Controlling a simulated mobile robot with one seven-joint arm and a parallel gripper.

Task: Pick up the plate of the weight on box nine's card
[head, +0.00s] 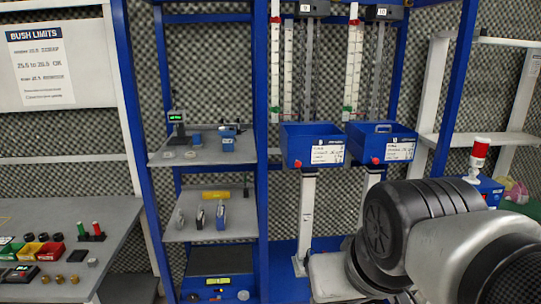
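Box nine (311,139) is a blue open box on a white post, under a tag (305,8) reading 9. Its white card (327,155) faces me, but the handwriting is too small to read. Several small upright plate-like pieces (221,214) in grey and blue stand on the lower shelf of the blue rack. I cannot tell which of these is a weight plate or read any marking. My arm fills the lower right; my gripper's fingers are not visible.
Box ten (382,133) stands right of box nine. A scale-like device with a green display (176,118) is on the upper rack shelf. A grey table (60,225) at left holds coloured bins (30,251) and brass parts. A red-topped lamp (479,155) stands at right.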

